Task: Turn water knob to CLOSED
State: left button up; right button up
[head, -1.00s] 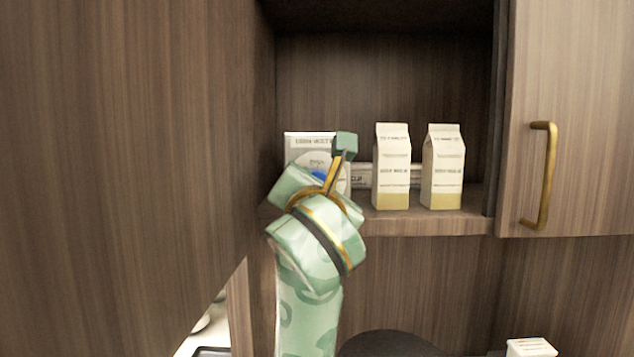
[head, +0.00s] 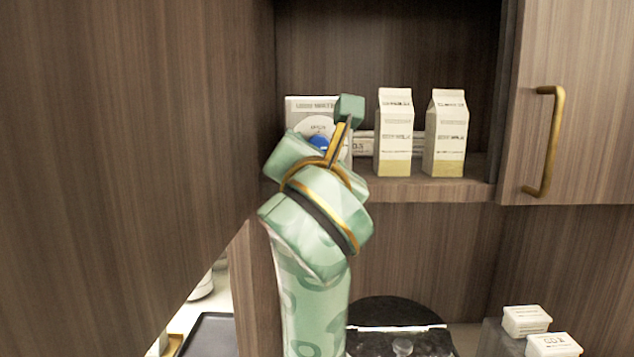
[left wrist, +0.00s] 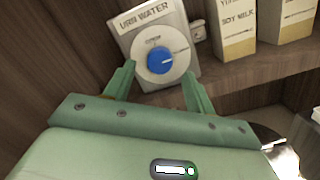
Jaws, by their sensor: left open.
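The water knob is a blue knob (left wrist: 160,60) with a pale pointer mark, on a round white dial. The dial is on a grey-white box labelled URN WATER (left wrist: 150,18) on the cabinet shelf. In the head view the blue knob (head: 318,142) is partly hidden by my left gripper, and the box (head: 310,104) stands behind it. In the left wrist view my open left gripper (left wrist: 160,82) has one finger on either side, below the knob. The fingers appear apart from it. In the head view the left gripper (head: 345,120) is in front of the box. My right gripper is not in view.
Two milk cartons (head: 396,140) (head: 446,140) stand on the shelf right of the box. A brown cabinet door is at the left, and another with a brass handle (head: 547,140) is at the right.

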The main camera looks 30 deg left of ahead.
pick_arm(q)
jog(key=b+v, duration=0.3)
jog(key=v, duration=1)
jog(key=shift+b, duration=0.35)
